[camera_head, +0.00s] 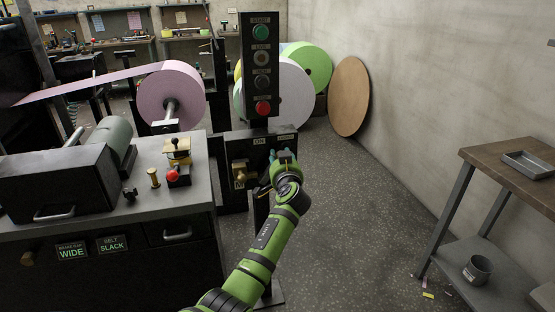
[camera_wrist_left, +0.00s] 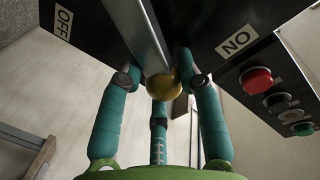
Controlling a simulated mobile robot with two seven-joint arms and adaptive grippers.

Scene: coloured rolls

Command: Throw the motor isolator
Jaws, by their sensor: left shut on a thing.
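The motor isolator is a dark box (camera_head: 239,145) on a stand below the button panel in the head view, with an ON label on its front. In the left wrist view its grey metal lever (camera_wrist_left: 141,35) ends in a brass knob (camera_wrist_left: 163,86). The lever lies between the OFF label (camera_wrist_left: 64,23) and the ON label (camera_wrist_left: 237,41). My left gripper (camera_head: 279,164) is at the right part of the box. Its teal fingers (camera_wrist_left: 160,80) are shut around the knob. The gripper hides the lever in the head view. My right gripper is not in view.
A button column (camera_head: 261,75) with green and red buttons stands above the isolator. A machine bench (camera_head: 195,150) is at left, with a pink roll (camera_head: 188,88) behind it. A wooden side table (camera_head: 500,160) stands at right. The floor between is mostly clear.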

